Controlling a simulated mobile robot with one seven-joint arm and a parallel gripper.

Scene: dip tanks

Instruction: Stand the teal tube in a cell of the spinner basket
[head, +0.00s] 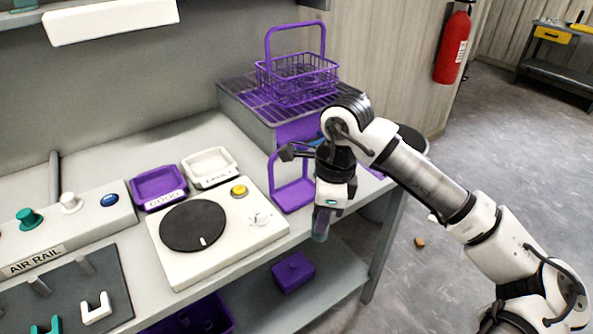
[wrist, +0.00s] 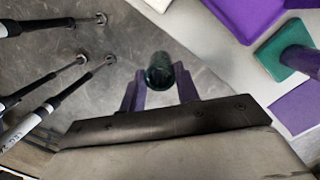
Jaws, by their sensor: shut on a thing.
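My gripper (head: 324,208) is shut on the teal tube (head: 320,230), a dark translucent cylinder that hangs below the fingers near the counter's front edge. In the wrist view the tube (wrist: 160,72) is seen nearly end-on between the purple fingers (wrist: 160,100), with grey floor behind it. A purple wire basket (head: 297,68) with a tall handle stands on a grated grey box at the back of the counter, up and left of my gripper. I cannot tell for sure whether it is the spinner basket. Its cells are too small to make out.
A purple stand (head: 292,193) is just left of my gripper. A white unit with a black disc (head: 192,226) and two small trays sit further left. A teal square-based piece (wrist: 285,55) shows in the wrist view. A purple box (head: 293,272) sits on the lower shelf.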

